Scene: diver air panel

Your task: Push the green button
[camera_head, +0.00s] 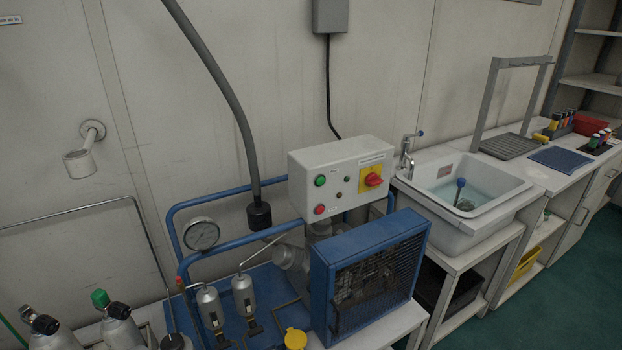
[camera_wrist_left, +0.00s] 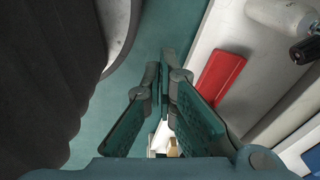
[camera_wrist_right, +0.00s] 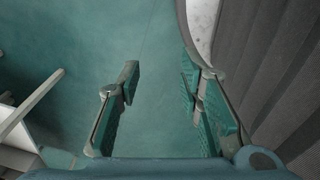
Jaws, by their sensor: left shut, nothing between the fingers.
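The green button (camera_head: 320,181) is on the front of a light grey control box (camera_head: 342,168), at its upper left. A red button (camera_head: 319,209) sits below it, and a red rotary switch on a yellow plate (camera_head: 371,180) is to its right. Neither gripper shows in the head view. In the left wrist view my left gripper (camera_wrist_left: 165,72) is shut and empty, over the floor beside a bench. In the right wrist view my right gripper (camera_wrist_right: 160,85) is open and empty, with its fingers wide apart above the green floor. Neither gripper is at the box.
A blue compressor with a caged fan (camera_head: 370,270) stands under the box. Blue pipe rails, a gauge (camera_head: 201,234) and a grey hose (camera_head: 225,90) are to its left. A sink (camera_head: 462,195) is to the right. A red object (camera_wrist_left: 219,77) lies on the bench in the left wrist view.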

